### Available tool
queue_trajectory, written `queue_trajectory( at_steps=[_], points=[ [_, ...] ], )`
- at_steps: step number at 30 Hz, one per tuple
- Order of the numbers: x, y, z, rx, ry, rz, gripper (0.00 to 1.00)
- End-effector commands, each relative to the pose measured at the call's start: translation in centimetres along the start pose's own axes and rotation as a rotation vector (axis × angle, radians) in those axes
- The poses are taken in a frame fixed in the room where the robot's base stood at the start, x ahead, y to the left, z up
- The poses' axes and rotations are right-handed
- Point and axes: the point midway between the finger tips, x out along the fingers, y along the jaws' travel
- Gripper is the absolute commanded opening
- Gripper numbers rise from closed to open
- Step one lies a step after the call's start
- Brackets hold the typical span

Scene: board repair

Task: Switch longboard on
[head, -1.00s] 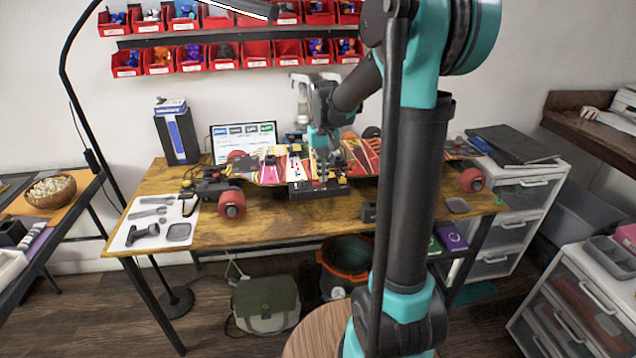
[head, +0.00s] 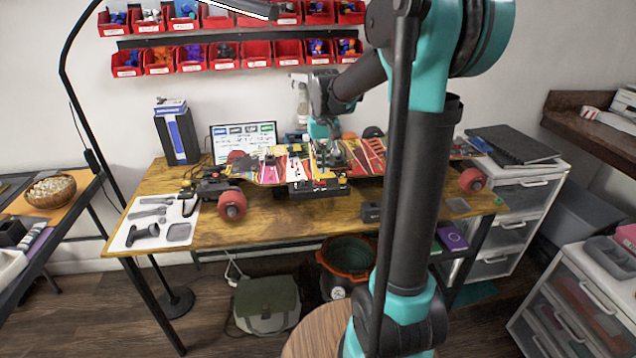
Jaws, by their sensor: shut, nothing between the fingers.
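The longboard (head: 268,172) lies upside down across the wooden table, its patterned underside up and its red wheels at both ends. A dark box (head: 318,188) with small coloured parts sits at its middle, on the near side. My gripper (head: 326,160) is over the middle of the board, just above or at this box. It is shut and empty. Its fingertips are small and partly merge with the dark parts, so I cannot tell whether they touch anything. No switch can be made out clearly at this size.
A white mat with grey tools (head: 150,225) lies at the table's left. A monitor (head: 243,141) and a blue-black box (head: 178,135) stand behind the board. A small dark block (head: 371,212) sits at the front edge. A lamp pole rises at the left.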

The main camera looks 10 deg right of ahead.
Motion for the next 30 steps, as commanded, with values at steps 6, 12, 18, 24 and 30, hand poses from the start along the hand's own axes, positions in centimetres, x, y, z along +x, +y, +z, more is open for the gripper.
queue_trajectory(
  at_steps=[6,12,18,24,30],
  points=[
    [-1.6,0.0,0.1,0.0,0.0,0.0,0.0],
    [-3.0,0.0,0.0,0.0,0.0,0.0,0.0],
    [-3.6,0.0,0.1,0.0,0.0,0.0,0.0],
    [-3.6,0.0,0.1,0.0,0.0,0.0,0.0],
    [-2.2,0.6,2.1,0.002,0.033,-0.003,0.0]
  ],
)
